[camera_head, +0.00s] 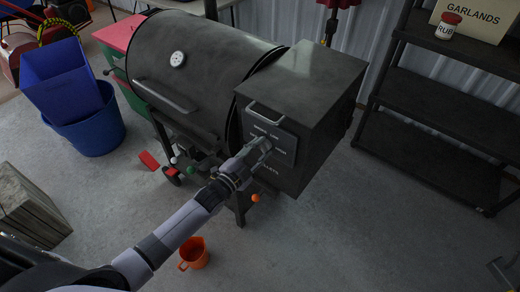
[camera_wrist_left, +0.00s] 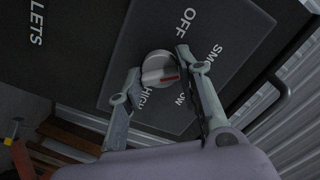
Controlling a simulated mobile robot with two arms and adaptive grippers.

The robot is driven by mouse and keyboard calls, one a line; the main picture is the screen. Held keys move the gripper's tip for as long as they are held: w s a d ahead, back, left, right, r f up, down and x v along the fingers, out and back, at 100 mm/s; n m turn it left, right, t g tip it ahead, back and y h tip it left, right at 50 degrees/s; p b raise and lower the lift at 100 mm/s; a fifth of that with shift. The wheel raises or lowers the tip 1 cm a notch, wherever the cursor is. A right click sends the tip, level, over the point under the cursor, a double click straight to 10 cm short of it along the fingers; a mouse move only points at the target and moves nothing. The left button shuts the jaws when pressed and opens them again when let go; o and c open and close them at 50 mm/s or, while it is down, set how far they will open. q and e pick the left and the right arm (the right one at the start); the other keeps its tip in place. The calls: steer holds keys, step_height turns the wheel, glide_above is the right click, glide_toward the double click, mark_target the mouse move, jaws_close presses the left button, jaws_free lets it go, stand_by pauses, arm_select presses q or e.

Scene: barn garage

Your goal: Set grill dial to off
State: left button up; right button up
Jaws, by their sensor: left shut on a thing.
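The black grill (camera_head: 190,75) stands in the middle of the head view with its control box (camera_head: 300,85) at its right end. The dial (camera_wrist_left: 158,68) is a round grey-white knob with a red mark, on a dark panel (camera_wrist_left: 215,25) lettered OFF, SMO..., ...OW and HIGH. The red mark lies on the side toward the "OW" lettering, not at OFF. My left gripper (camera_head: 262,146) reaches the panel, and its fingers (camera_wrist_left: 158,72) are closed on either side of the dial. In the head view the gripper hides the dial.
An orange pitcher (camera_head: 194,254) stands on the floor below my left arm. Blue bins (camera_head: 85,110) stand left of the grill. A dark shelf (camera_head: 440,120) is at the right. Small coloured balls and a red block (camera_head: 149,160) lie near the grill.

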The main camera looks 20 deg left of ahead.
arm_select(q)
steer(key=n, duration=0.5)
steer(key=shift+n, duration=2.4)
steer(key=o, duration=1.2)
steer(key=v, duration=1.2)
